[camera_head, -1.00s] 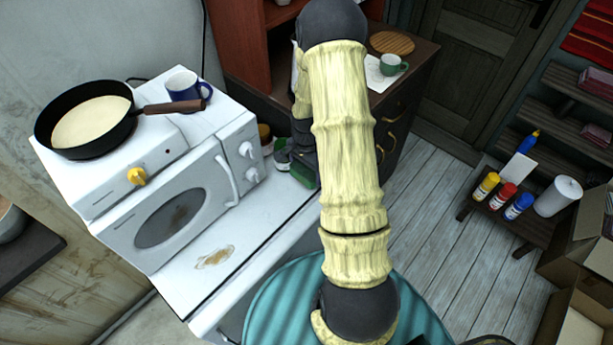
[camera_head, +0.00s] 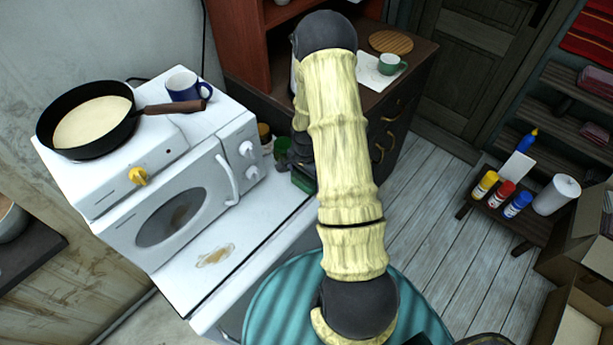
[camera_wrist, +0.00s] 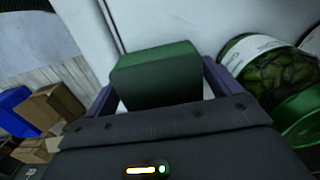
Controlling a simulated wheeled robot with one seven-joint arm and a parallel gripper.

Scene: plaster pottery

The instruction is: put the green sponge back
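The green sponge (camera_wrist: 158,76) sits between the two fingers of my gripper (camera_wrist: 160,85) in the wrist view, with the fingers close against its sides. In the head view the dark green sponge (camera_head: 302,182) shows below my gripper (camera_head: 302,158), at the right part of the white counter (camera_head: 262,215). My arm hides part of both there. I cannot tell whether the sponge touches the counter.
A green jar (camera_wrist: 258,65) and another green container (camera_wrist: 303,122) stand right of the sponge in the wrist view. The white oven (camera_head: 178,205) carries a frying pan (camera_head: 92,120) and a blue mug (camera_head: 184,88). A brown stain (camera_head: 215,256) marks the counter's front.

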